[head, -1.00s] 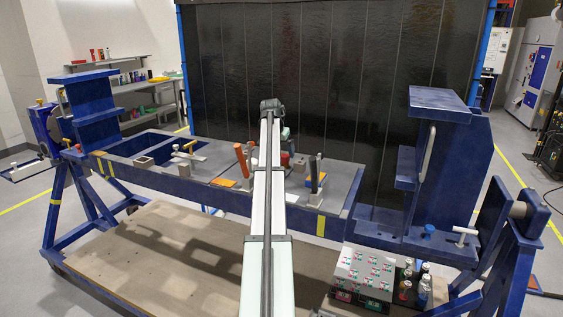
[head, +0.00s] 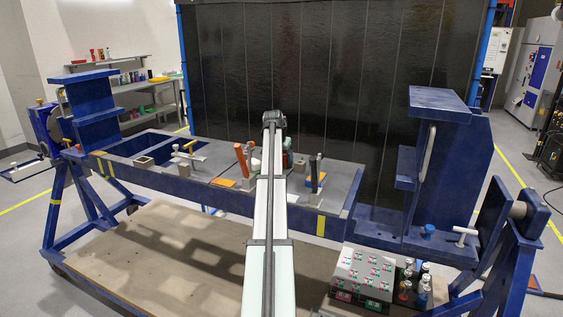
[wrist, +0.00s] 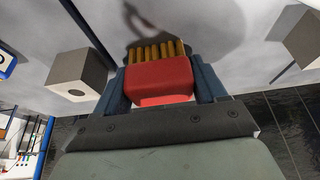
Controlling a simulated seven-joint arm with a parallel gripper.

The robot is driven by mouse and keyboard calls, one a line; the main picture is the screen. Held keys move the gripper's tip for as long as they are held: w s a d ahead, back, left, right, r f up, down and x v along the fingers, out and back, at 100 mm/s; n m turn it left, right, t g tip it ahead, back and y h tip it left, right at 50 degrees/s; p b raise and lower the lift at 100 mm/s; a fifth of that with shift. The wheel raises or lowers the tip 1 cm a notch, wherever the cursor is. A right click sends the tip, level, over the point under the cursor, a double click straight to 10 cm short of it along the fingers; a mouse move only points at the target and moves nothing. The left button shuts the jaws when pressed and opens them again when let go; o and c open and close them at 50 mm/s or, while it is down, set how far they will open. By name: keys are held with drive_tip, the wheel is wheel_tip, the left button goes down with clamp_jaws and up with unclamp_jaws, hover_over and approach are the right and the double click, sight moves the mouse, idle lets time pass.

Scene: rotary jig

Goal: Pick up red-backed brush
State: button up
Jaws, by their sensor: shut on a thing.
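The red-backed brush (wrist: 158,78) is between the fingers of my gripper (wrist: 158,82) in the wrist view. Its red back faces the camera and its tan bristles (wrist: 158,50) point away toward a grey plate (wrist: 225,45). My gripper is shut on the red back, one blue-grey finger on each side. A dark shadow lies on the plate beyond the bristles. I cannot tell whether the bristles touch the plate. In the head view my arm hides the gripper and the brush.
In the head view, an orange-handled clamp (head: 242,163) and another upright clamp (head: 316,178) flank my arm on the blue jig frame (head: 330,222). A black curtain stands behind.

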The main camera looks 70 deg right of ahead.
drive_tip(key=c, duration=0.5)
drive_tip(key=shift+o, duration=0.2)
drive_tip(key=shift+r, duration=5)
